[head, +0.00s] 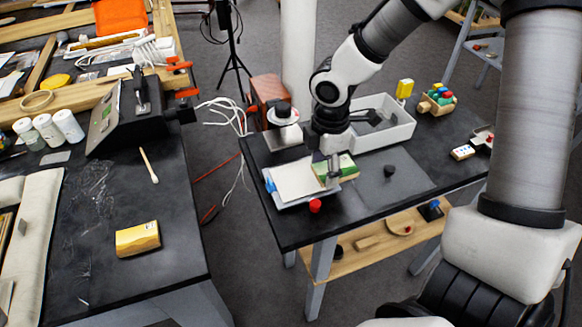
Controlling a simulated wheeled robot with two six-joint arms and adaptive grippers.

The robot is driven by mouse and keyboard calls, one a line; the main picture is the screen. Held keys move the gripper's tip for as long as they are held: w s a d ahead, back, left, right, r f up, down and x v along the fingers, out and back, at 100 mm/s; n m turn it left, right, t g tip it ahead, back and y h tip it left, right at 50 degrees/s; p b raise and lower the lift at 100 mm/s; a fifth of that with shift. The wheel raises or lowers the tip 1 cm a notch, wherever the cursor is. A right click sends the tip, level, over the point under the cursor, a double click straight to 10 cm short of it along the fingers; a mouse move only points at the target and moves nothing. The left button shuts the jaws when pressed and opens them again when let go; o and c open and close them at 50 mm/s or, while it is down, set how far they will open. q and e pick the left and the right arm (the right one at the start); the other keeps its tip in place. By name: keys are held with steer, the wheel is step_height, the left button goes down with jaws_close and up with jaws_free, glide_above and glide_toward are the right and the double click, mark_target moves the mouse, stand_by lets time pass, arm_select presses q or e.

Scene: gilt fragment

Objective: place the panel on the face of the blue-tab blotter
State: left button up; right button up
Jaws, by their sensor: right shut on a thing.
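The panel (347,166), a small flat piece with a green painted face and tan edges, is in my right gripper (332,172), which points down and is shut on it. The gripper hides part of the panel. The blue-tab blotter (292,179) is a white pad on the dark table, with a blue tab (270,185) at its left edge. The panel overlaps the blotter's right side in the picture and extends past it to the right. I cannot tell whether they touch. My left gripper is not in view.
A red knob (315,206) is just in front of the blotter. A pale tray (388,133) stands behind, with a dark knob (390,171) in front of it. A gold block (138,238) lies on the left bench. The table's front right is clear.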

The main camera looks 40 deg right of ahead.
steer(key=p, duration=0.2)
glide_above(290, 181)
steer(key=shift+f, duration=0.4)
step_height(290, 181, down, 3)
steer(key=shift+f, duration=0.2)
steer(key=shift+f, duration=0.2)
steer(key=o, duration=1.3)
steer(key=shift+c, duration=0.2)
step_height(290, 181, up, 12)
steer(key=shift+r, duration=0.2)
